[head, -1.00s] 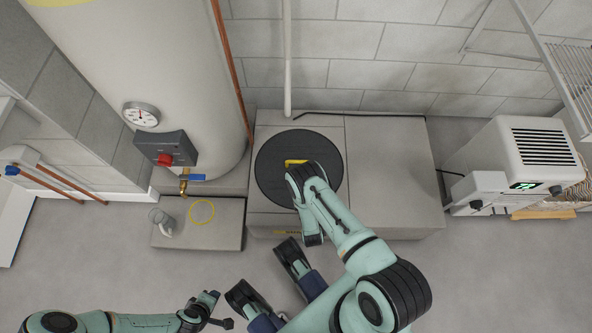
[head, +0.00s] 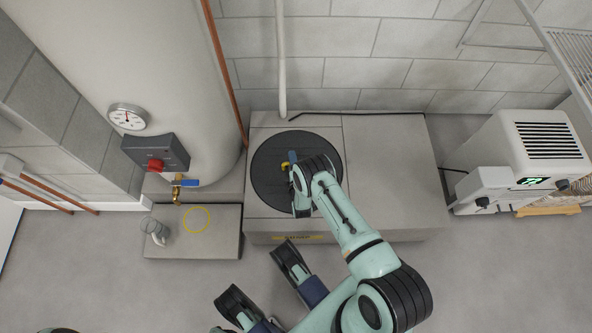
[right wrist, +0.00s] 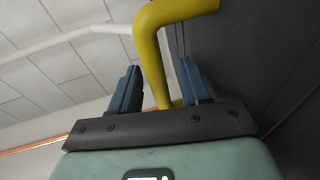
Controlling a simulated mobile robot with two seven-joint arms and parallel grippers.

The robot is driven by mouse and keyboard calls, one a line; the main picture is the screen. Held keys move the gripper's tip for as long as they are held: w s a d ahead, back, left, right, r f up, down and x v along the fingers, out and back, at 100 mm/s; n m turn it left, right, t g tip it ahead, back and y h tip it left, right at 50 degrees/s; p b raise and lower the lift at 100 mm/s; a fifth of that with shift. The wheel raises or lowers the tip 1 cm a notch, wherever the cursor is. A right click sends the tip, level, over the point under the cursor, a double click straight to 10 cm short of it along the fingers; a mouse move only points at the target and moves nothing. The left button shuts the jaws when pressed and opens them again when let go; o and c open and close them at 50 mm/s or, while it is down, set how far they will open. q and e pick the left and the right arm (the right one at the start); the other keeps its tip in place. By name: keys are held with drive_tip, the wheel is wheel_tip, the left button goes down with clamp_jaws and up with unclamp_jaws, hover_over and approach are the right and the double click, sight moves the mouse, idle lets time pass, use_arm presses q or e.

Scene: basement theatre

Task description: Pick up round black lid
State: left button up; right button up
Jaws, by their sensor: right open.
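The round black lid (head: 268,186) lies flat on a grey block against the wall in the head view. A yellow handle (head: 285,164) stands on it, partly hidden by my right arm. My right gripper (head: 297,182) is over the lid at the handle, its fingertips mostly hidden in the head view. In the right wrist view, the right gripper (right wrist: 160,88) is open, and the bent yellow handle (right wrist: 150,50) passes between its two blue fingers. The dark lid surface (right wrist: 250,55) fills the right side there.
The grey block (head: 395,180) has a bare top right of the lid. A tank (head: 150,70) with a gauge and a brass tap (head: 177,192) stands on the left. A low block (head: 190,245) carries a yellow ring (head: 196,219) and a clear cup. A white unit (head: 535,150) stands right.

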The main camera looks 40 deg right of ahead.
drive_tip(key=shift+w+d+f, duration=0.1)
drive_tip(key=shift+w+d, duration=0.2)
drive_tip(key=shift+w, duration=0.15)
clamp_jaws()
drive_tip(key=shift+r, duration=0.25)
